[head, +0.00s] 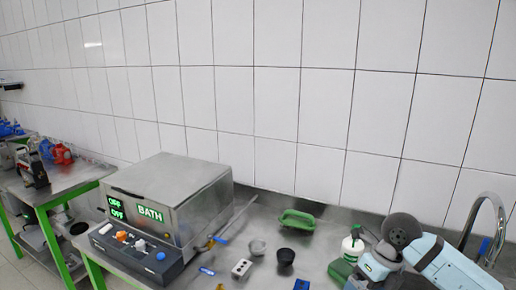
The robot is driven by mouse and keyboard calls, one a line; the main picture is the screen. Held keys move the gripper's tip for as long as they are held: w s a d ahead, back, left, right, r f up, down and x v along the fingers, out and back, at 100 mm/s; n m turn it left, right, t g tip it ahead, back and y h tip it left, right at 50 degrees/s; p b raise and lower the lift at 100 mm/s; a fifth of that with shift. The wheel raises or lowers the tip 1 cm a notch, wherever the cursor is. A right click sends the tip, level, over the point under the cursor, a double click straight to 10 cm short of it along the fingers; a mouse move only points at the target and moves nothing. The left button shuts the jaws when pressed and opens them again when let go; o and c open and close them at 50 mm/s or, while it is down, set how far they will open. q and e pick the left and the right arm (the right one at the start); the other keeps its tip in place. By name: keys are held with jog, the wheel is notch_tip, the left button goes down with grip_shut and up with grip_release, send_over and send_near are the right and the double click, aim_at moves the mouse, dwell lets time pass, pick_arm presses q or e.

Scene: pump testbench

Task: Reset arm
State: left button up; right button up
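Part of my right arm (445,262), light blue with dark grey joints, shows at the lower right of the head view, low over the right part of the metal bench. No fingers of my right gripper can be made out. My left arm and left gripper are out of view.
A metal bath unit (178,200) with a lit BATH label stands at the bench's left, its control box (138,250) in front. A green tray (297,220), black cup (285,257), clear cup (257,247), white block (241,268), bottle (353,244) and tap (490,215) are on the bench.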

jog(key=s+a+r+m+t+y+p, duration=0.15)
jog(key=s+a+m+y, duration=0.25)
jog(key=a+y, duration=0.4)
jog(key=s+a+r+m+t+y+p, duration=0.1)
jog(key=s+a+m+t+y, duration=0.3)
jog(key=a+y, duration=0.35)
jog(key=s+d+f+m+t+h+p, duration=0.1)
jog(key=d+f+m+t+h, duration=0.4)
jog(key=m, duration=0.7)
jog(key=s+d+f+m+t+h+p, duration=0.1)
jog(key=d+f+m+t+h, duration=0.2)
jog(key=f+m+t+h, duration=0.6)
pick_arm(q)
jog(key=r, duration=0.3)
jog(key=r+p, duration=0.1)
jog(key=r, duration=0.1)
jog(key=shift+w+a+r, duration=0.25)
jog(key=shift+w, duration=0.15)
pick_arm(e)
jog(key=s+d+f+m+g+h, duration=0.2)
jog(key=s+d+f+m+g, duration=0.1)
jog(key=s+f+m+g, duration=0.5)
jog(key=s+m, duration=0.1)
jog(key=s, duration=0.2)
jog(key=shift+d+f, duration=0.15)
jog(key=shift+f, duration=0.25)
